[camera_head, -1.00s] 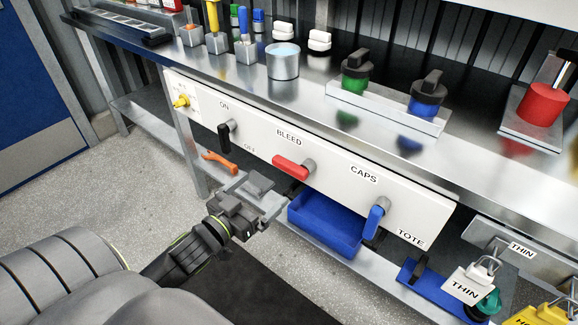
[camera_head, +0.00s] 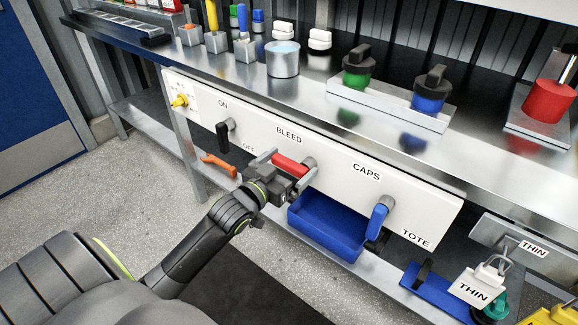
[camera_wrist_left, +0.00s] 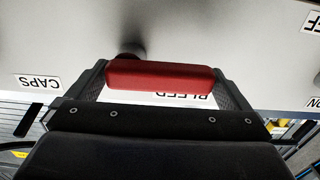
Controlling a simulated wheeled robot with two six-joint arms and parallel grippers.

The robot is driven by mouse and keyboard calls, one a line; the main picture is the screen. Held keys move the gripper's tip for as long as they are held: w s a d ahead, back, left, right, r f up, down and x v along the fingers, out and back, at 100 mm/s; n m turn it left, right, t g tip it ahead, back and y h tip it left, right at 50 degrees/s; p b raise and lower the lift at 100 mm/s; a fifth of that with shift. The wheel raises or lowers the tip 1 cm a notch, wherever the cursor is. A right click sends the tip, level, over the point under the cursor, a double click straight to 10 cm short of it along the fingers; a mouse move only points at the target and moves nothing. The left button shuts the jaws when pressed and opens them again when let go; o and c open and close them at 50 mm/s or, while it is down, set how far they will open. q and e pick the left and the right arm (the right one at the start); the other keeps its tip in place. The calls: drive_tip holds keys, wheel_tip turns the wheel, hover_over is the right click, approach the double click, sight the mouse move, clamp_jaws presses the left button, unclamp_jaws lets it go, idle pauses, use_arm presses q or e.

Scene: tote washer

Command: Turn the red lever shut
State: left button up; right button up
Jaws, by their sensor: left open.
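The red lever (camera_head: 290,166) sits on the white panel under the BLEED label, roughly level with a slight downward slope to the right, its grey pivot at the right end. My left gripper (camera_head: 285,168) is open at the lever, with one finger near each end of it. In the left wrist view the red lever (camera_wrist_left: 160,76) lies crosswise between the two fingers of the left gripper (camera_wrist_left: 160,85). Whether the fingers touch it I cannot tell. My right gripper is not in view.
A black lever (camera_head: 223,137) stands left on the panel (camera_head: 330,185), a blue lever (camera_head: 376,219) right. An orange-handled item (camera_head: 219,165) and a blue bin (camera_head: 325,232) are on the lower shelf. Knobs and a metal cup (camera_head: 283,60) stand on the bench.

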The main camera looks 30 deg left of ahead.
use_arm(q)
drive_tip(key=shift+w, duration=0.1)
drive_tip(key=c, duration=1)
drive_tip(key=shift+c, duration=0.2)
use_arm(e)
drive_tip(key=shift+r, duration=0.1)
